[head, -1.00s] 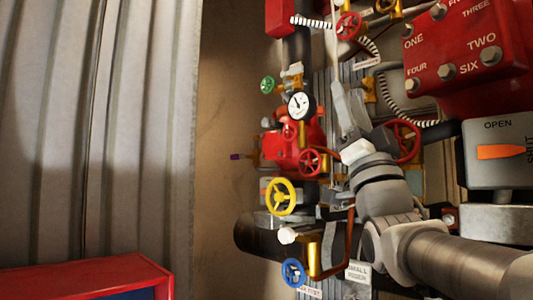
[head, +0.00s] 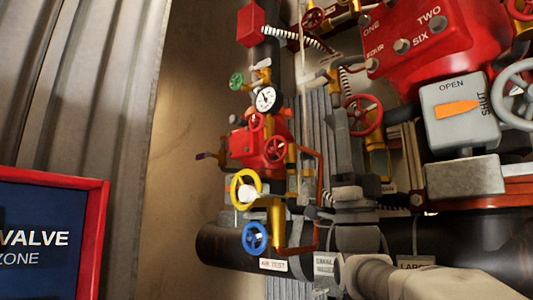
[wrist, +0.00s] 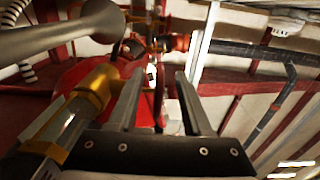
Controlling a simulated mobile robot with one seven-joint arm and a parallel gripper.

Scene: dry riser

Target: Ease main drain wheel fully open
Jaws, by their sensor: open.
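Several handwheels show in the head view, and no readable label marks one as the main drain wheel. A red wheel (head: 362,115) on brass pipework is just right of my gripper (head: 340,118). A yellow wheel (head: 245,188) and a blue wheel (head: 255,238) are lower left. A smaller red wheel (head: 276,149) is by the red valve body (head: 250,150), and a green one (head: 237,82) is above it. A red rounded body lies beyond the fingers, and a brass fitting (wrist: 95,88) is close on the left.
A grey OPEN/SHUT indicator box (head: 460,110) with an orange pointer and a grey wheel (head: 518,95) are at right. A black pipe (head: 225,245) runs low across. A blue sign (head: 45,240) stands at lower left.

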